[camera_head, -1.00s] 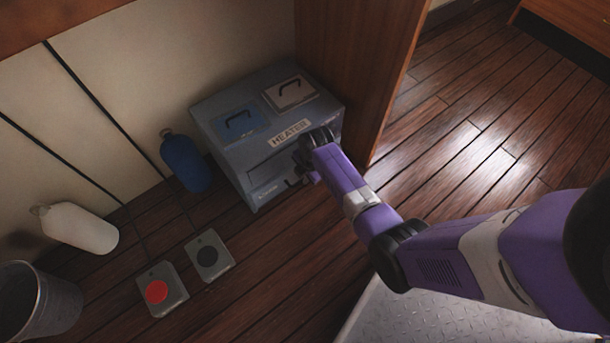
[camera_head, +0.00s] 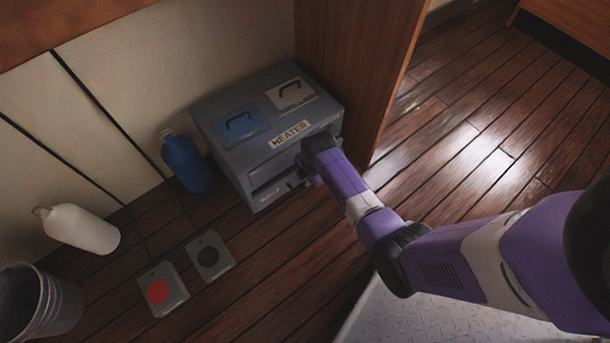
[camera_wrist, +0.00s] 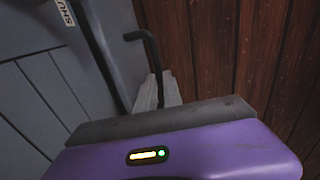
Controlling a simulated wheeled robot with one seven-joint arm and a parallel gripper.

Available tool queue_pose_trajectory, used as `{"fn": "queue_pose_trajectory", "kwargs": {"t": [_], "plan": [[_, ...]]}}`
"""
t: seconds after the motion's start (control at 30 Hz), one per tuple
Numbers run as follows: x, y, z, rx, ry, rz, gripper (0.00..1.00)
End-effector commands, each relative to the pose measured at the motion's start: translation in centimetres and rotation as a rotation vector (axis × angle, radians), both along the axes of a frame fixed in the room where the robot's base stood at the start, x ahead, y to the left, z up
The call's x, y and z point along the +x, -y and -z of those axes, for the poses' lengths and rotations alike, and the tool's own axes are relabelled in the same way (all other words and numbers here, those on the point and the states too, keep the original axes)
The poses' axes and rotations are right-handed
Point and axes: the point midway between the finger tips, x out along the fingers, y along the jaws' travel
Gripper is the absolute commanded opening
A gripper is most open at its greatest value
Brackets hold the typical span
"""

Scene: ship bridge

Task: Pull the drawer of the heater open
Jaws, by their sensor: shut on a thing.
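The heater (camera_head: 243,158) is a blue-grey box against the wall, with a HEATER label and two lids with black handles on top. Its drawer front (camera_head: 268,191) is low on the side facing the room. A dark slot shows above it, but I cannot tell how far the drawer stands out. My gripper (camera_head: 304,176) is at the right end of that front. In the wrist view, a black bent handle (camera_wrist: 151,50) runs down to my pale fingers (camera_wrist: 164,92), which are shut on it. The grip itself is partly hidden.
A wooden panel (camera_head: 358,75) stands close to the heater's right side. A blue bottle (camera_head: 187,163), a white bottle (camera_head: 80,229), two pedal-like boxes with a red button (camera_head: 157,292) and a black button (camera_head: 209,256), and a bin (camera_head: 45,312) are left. Floor before the heater is clear.

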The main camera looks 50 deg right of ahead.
Motion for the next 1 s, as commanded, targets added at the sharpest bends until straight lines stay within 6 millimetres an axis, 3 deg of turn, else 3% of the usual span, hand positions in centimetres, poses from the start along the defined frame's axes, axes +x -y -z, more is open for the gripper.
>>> {"fn": "queue_pose_trajectory", "kwargs": {"t": [0.6,0.8,1.0], "plan": [[-14.2,-4.2,-0.4,0.004,-0.007,-0.001,0.00],[-17.8,-5.2,-0.3,0.003,-0.004,-0.002,0.00],[-19.9,-5.9,-0.1,0.004,-0.003,-0.002,0.00]]}}
